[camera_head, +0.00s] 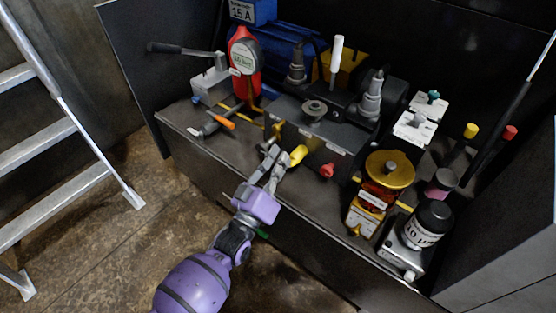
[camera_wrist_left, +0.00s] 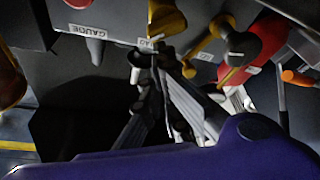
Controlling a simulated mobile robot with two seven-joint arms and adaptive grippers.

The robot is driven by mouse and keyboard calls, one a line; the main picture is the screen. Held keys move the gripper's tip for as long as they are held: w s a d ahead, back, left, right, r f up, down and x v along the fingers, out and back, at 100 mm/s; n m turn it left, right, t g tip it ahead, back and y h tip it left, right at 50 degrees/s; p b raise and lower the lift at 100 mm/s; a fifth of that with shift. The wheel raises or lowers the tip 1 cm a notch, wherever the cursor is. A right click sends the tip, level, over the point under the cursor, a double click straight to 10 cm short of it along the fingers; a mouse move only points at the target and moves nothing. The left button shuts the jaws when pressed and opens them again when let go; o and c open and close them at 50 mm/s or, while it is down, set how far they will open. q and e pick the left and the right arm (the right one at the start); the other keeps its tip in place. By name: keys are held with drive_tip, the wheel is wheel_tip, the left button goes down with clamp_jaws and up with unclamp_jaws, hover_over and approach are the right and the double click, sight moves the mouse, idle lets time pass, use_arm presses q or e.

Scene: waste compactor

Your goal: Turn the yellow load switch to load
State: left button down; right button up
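The yellow switch (camera_head: 298,154) is a small yellow knob on the front of the dark machine block on the bench. My left gripper (camera_head: 275,156) is just left of it in the head view, fingers partly open with a narrow gap and nothing seen between them. In the left wrist view the fingertips (camera_wrist_left: 151,60) are just below a yellow knob (camera_wrist_left: 167,18) and a small white label, partly covered. Whether the fingers touch the knob cannot be told. My right gripper is not in view.
A red knob (camera_head: 327,170) is right of the yellow one. An orange-handled tool (camera_head: 221,121) lies on the bench to the left. A yellow-topped device (camera_head: 389,170) and a black-capped bottle (camera_head: 428,223) stand to the right. A ladder (camera_head: 62,128) is at far left.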

use_arm(q)
drive_tip(key=shift+s+d+f+m+g+h, duration=0.2)
drive_tip(key=shift+m+h, duration=0.25)
drive_tip(key=shift+m, duration=0.5)
drive_tip(key=shift+s+d+r+m+g+h, duration=0.1)
drive_tip(key=shift+d+m+h, duration=0.25)
drive_tip(key=shift+m, duration=0.6)
drive_tip(key=shift+s+m+h, duration=0.1)
drive_tip(key=shift+m+h, duration=0.3)
drive_tip(key=shift+m, duration=0.3)
drive_tip(key=shift+s+d+f+m+g+h+b, duration=0.1)
drive_tip(key=shift+s+d+m+g+h+b, duration=0.2)
drive_tip(key=shift+m, duration=0.5)
drive_tip(key=shift+w+d+f+m+g+h+b, duration=0.1)
drive_tip(key=shift+m+g+h, duration=0.25)
drive_tip(key=shift+m, duration=0.45)
